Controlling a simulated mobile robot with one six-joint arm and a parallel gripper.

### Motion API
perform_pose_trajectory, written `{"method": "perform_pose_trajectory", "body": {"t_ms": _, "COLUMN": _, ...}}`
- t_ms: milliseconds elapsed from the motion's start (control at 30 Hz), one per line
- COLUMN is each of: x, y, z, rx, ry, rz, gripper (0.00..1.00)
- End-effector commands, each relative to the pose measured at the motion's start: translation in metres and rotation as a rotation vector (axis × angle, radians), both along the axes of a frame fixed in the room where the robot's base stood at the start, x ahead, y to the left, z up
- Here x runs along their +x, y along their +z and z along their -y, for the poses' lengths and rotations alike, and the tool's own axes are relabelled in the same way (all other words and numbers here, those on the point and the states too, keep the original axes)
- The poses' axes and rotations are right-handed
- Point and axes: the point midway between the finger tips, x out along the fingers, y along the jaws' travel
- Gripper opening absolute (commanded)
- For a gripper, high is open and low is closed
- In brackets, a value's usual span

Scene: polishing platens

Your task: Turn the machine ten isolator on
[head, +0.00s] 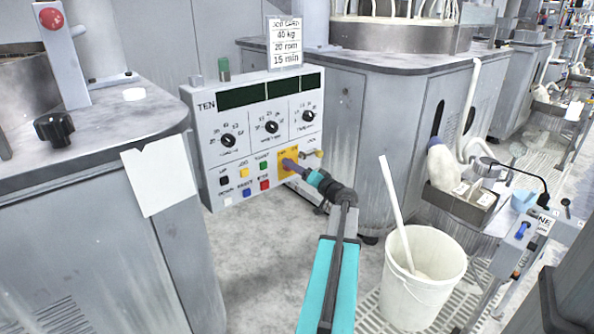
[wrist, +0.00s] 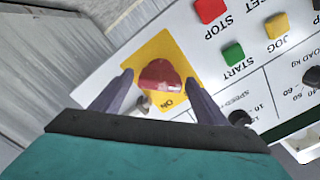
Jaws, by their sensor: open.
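The machine ten control panel (head: 215,135), marked TEN, is a white box with dark displays, dials and coloured buttons. Its isolator is a red knob (wrist: 160,76) on a yellow plate (head: 283,156) at the panel's lower right. In the wrist view the plate (wrist: 150,50) shows upside down, with the word ON beside the knob. Which mark the knob points to is unclear. My gripper (head: 293,168) is open at the isolator. In the wrist view its fingers (wrist: 160,82) stand on either side of the knob; contact cannot be told. In the head view my gripper hides the knob.
START (wrist: 233,55), STOP (wrist: 211,10) and JOG (wrist: 277,25) buttons lie close to the isolator. A white bucket (head: 425,285) with a stick stands on the floor at right. A grey cabinet (head: 80,230) with a red button (head: 51,18) on a post is at left.

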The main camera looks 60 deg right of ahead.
Motion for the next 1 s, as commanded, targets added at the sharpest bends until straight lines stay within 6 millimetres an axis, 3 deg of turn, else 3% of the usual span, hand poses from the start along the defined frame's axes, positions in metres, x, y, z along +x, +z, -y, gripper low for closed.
{"method": "perform_pose_trajectory", "body": {"t_ms": 67, "x": -0.0003, "y": 0.0000, "z": 0.0000, "rx": 0.000, "ry": 0.000, "rz": 0.000, "gripper": 0.64}}
{"method": "perform_pose_trajectory", "body": {"t_ms": 300, "x": -0.0007, "y": 0.0000, "z": 0.0002, "rx": 0.000, "ry": 0.000, "rz": 0.000, "gripper": 0.26}}
{"method": "perform_pose_trajectory", "body": {"t_ms": 667, "x": -0.0012, "y": -0.0001, "z": 0.0006, "rx": 0.038, "ry": 0.000, "rz": 0.013, "gripper": 0.26}}
{"method": "perform_pose_trajectory", "body": {"t_ms": 1000, "x": -0.0016, "y": -0.0001, "z": 0.0017, "rx": 0.216, "ry": 0.000, "rz": 0.072, "gripper": 0.26}}
